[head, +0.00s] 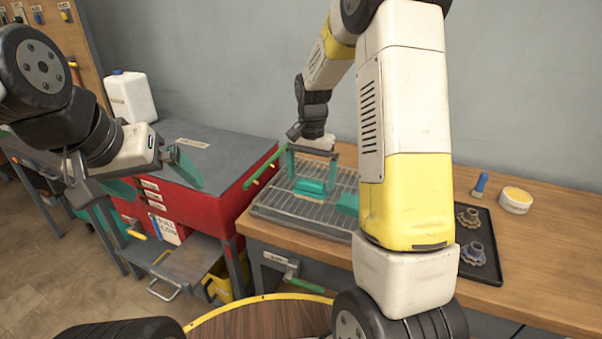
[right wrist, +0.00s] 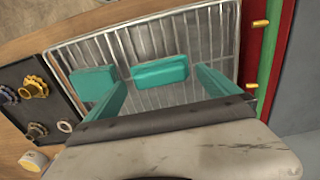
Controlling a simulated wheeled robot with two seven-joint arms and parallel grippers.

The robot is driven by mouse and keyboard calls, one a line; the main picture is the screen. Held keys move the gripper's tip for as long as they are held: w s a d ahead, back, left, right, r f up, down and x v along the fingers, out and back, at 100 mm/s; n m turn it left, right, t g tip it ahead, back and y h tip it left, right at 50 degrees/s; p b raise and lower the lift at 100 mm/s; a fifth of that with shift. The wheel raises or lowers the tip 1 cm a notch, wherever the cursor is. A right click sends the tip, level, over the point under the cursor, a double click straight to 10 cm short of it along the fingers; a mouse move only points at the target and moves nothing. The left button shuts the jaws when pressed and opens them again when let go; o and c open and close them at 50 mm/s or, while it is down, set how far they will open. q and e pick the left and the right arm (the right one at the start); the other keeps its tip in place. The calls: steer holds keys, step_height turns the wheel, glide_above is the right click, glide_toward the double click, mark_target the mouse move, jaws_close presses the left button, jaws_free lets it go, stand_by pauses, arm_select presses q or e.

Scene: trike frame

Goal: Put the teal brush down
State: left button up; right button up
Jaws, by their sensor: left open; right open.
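The teal brush (head: 309,187) lies on the wire rack of a grey tray (head: 262,212). In the right wrist view the brush (right wrist: 160,72) shows as a teal block, lying slightly tilted in the picture. My right gripper (head: 311,178) is above the rack with its teal fingers open, one to each side of the brush. In the right wrist view the fingers (right wrist: 160,88) are apart with nothing held between them. A second teal block (head: 347,203) lies on the rack to the right, partly hidden by my right arm. My left gripper (head: 160,212) is open and empty at the left, in front of the red cabinet.
The red cabinet (head: 205,208) borders the bench at the left.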

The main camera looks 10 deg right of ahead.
mark_target(311, 181)
step_height(311, 181, up, 9)
steer(key=s+r+n+t+y, duration=0.2)
steer(key=s+r+n+t, duration=0.15)
steer(key=s+r, duration=0.75)
steer(key=s+a+f+n+t, duration=0.2)
steer(key=s+n, duration=0.2)
steer(key=s, duration=0.9)
steer(key=shift+s+t, duration=0.15)
steer(key=shift+t, duration=0.2)
steer(key=shift+a+r, duration=0.1)
